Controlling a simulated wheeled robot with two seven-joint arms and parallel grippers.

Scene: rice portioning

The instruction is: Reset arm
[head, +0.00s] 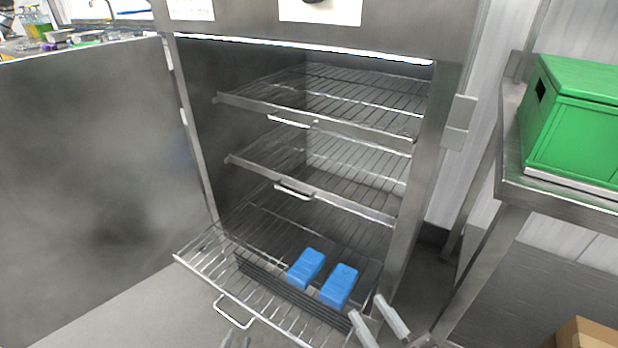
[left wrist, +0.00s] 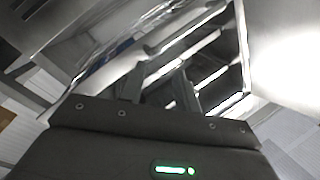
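My left gripper (head: 236,342) shows only its fingertips at the bottom edge of the head view, below the handle of the pulled-out bottom rack (head: 196,262). In the left wrist view its two dark fingers (left wrist: 160,90) stand apart with nothing seen between them. My right gripper (head: 378,318) is at the lower right of the head view, near the rack's right front corner. Its two pale fingers are apart and empty. Two blue boxes (head: 307,268) (head: 340,286) sit side by side on the bottom rack, left of and beyond the right gripper.
The steel cabinet (head: 424,150) stands open, its door (head: 90,190) swung left. The upper rack (head: 330,95) and middle rack (head: 330,165) are inside and empty. A green box (head: 575,125) stands on a steel table (head: 508,150) at right. A cardboard box (head: 585,335) is at lower right.

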